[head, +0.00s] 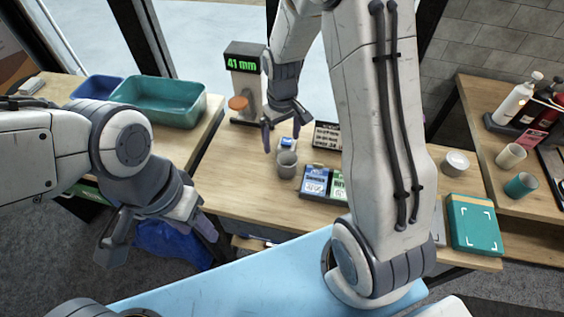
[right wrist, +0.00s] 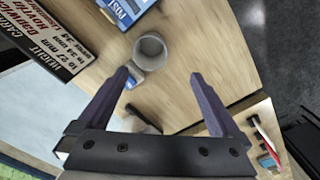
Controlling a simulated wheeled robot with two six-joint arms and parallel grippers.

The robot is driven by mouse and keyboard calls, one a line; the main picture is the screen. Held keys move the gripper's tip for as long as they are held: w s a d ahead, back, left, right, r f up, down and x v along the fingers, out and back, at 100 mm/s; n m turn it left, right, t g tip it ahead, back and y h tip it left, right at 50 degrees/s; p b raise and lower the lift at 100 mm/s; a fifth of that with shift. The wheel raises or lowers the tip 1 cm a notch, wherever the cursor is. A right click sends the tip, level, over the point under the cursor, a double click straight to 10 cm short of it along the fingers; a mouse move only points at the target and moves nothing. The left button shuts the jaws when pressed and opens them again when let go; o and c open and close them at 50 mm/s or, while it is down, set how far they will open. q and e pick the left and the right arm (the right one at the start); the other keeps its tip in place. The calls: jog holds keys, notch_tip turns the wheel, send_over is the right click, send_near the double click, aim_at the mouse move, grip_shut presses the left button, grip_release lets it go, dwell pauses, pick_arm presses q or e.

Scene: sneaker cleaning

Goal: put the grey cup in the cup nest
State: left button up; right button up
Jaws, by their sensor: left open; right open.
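The grey cup (head: 287,164) stands upright on the wooden table, left of the blue and green packs. In the right wrist view the grey cup (right wrist: 150,50) is seen from above, just beyond my right fingertips and apart from them. My right gripper (head: 284,127) is open and empty, above the table behind the cup; its two fingers also show in the right wrist view (right wrist: 158,75). My left gripper (head: 158,238) is open and empty, off the table's front left. A round white holder (head: 455,163) is at the table's right; I cannot tell whether it is the cup nest.
A small blue-and-white item (head: 287,143) lies close behind the cup. A display reading 41 mm (head: 245,63) and a dark sign (head: 327,135) stand farther back. A blue pack (head: 315,181) is close right. A teal bin (head: 157,100) is left. The table's front left is clear.

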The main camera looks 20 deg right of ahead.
jog(key=d+f, duration=0.2)
send_near(287, 160)
jog(key=s+a+f, duration=0.1)
jog(key=s+a, duration=0.1)
jog(key=shift+s+d+f+p, duration=0.15)
jog(key=shift+d+f+p, duration=0.2)
jog(key=shift+f+p, duration=0.45)
notch_tip(287, 160, down, 3)
jog(key=shift+d+f+p, duration=0.1)
jog(key=shift+d+p, duration=0.05)
jog(key=shift+p, duration=0.5)
jog(key=shift+f, duration=0.45)
jog(key=c, duration=1.3)
jog(key=shift+r, duration=0.1)
